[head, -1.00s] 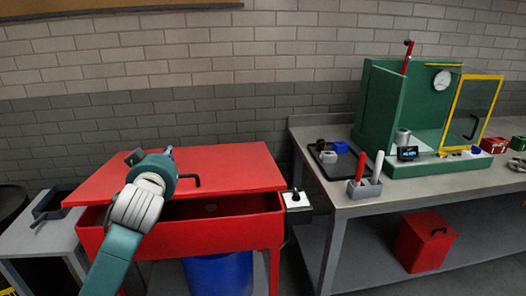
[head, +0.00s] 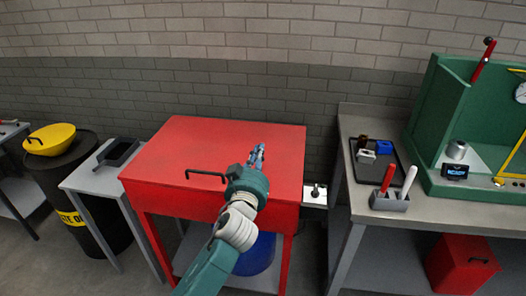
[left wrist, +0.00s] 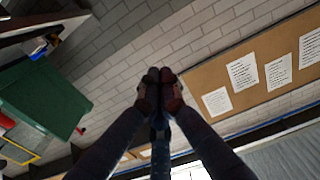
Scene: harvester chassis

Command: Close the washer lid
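The red washer (head: 160,197) stands on legs left of centre in the head view. Its red lid (head: 220,140) lies flat on the top, and no gap shows along the front edge. The lid's black handle (head: 205,174) is at the front left of the lid. My left gripper (head: 257,153) is over the right part of the lid, to the right of the handle; I cannot tell whether it touches. In the left wrist view its fingertips (left wrist: 160,78) are together with nothing between them. My right gripper is in neither view.
A blue drum (head: 255,255) stands under the washer. A grey bench (head: 350,190) with a tray, tool holder and green cabinet (head: 440,120) is at the right. A grey side table (head: 95,178) and a black drum with a yellow funnel (head: 52,139) are at the left.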

